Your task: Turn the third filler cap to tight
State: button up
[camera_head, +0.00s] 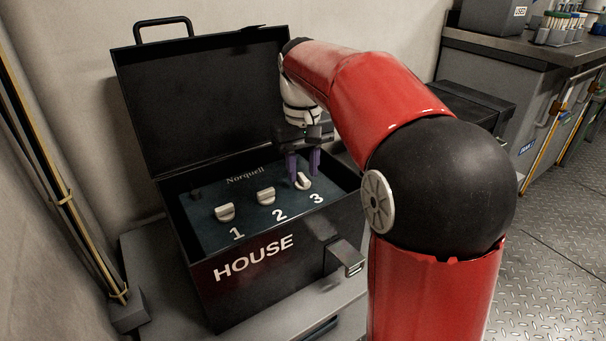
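Three pale filler caps sit in a row on the dark blue panel (205,195) inside the open black box. The third cap (304,183), above the white number 3, is at the right end, and its grip bar looks turned differently from the other two. My gripper (302,181) points down over the third cap, with its purple fingers on either side of it. The fingers are spread apart. I cannot tell whether they touch the cap, as they partly hide it.
The first cap (225,212) and second cap (266,195) stand to the left. The box (270,283), marked HOUSE, has its lid (205,100) raised behind and a latch (345,260) in front. A workbench (560,75) stands at the right. Yellow pipes (60,185) run at the left.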

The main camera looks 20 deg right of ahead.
jog(key=shift+f, duration=0.45)
grip_shut()
